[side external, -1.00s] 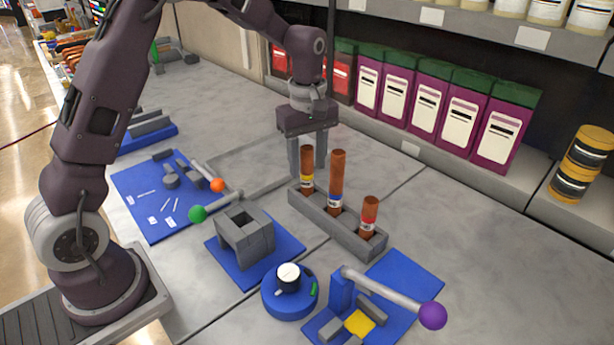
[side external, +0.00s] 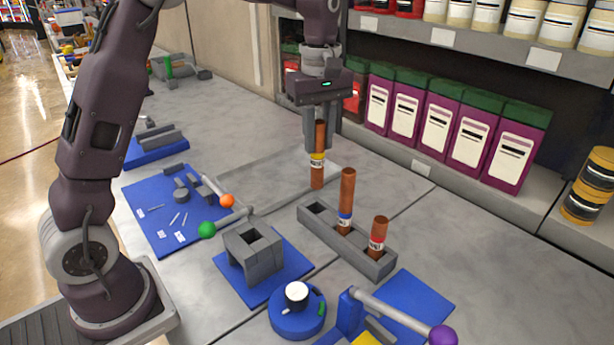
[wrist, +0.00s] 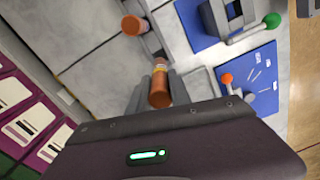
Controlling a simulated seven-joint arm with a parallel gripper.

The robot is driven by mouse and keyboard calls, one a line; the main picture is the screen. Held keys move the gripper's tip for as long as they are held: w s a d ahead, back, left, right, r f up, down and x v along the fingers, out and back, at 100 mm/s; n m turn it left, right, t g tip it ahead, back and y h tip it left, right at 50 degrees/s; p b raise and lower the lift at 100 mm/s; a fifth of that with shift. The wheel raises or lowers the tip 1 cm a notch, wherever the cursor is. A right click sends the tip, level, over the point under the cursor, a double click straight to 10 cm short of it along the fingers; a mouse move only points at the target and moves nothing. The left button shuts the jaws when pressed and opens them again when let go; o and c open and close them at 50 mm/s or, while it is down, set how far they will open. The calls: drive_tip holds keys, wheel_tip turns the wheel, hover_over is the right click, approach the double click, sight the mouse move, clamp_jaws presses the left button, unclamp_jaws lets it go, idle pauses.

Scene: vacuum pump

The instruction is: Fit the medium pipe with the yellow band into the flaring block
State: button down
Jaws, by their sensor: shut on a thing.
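My gripper (side external: 320,142) is shut on the upper part of the copper pipe with the yellow band (side external: 317,172). The pipe hangs upright, clear of the grey rack (side external: 320,234). In the wrist view this pipe (wrist: 159,92) sits between the fingers. The rack's far-left hole is empty. A grey block with a square opening on top (side external: 258,266), which looks like the flaring block, stands on a blue mat to the left of the rack. A lever with a green ball (side external: 207,230) reaches beside it.
A tall pipe with a blue band (side external: 346,203) and a short pipe with a red band (side external: 378,241) stand in the rack. A blue round dial (side external: 297,318) and a purple-ball lever (side external: 442,335) are in front. Purple boxes (side external: 440,120) line the shelf behind.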

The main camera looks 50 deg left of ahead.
sight(317, 123)
drive_tip(key=r, duration=0.5)
drive_tip(key=shift+s+r, duration=0.2)
drive_tip(key=shift+r, duration=0.2)
drive_tip(key=s+d, duration=0.3)
drive_tip(key=s, duration=1.5)
wheel_tip(317, 123, down, 11)
drive_tip(key=shift+w+a, duration=0.15)
drive_tip(key=shift+a, duration=0.1)
drive_tip(key=shift+f, duration=0.15)
drive_tip(key=c, duration=1.2)
unclamp_jaws()
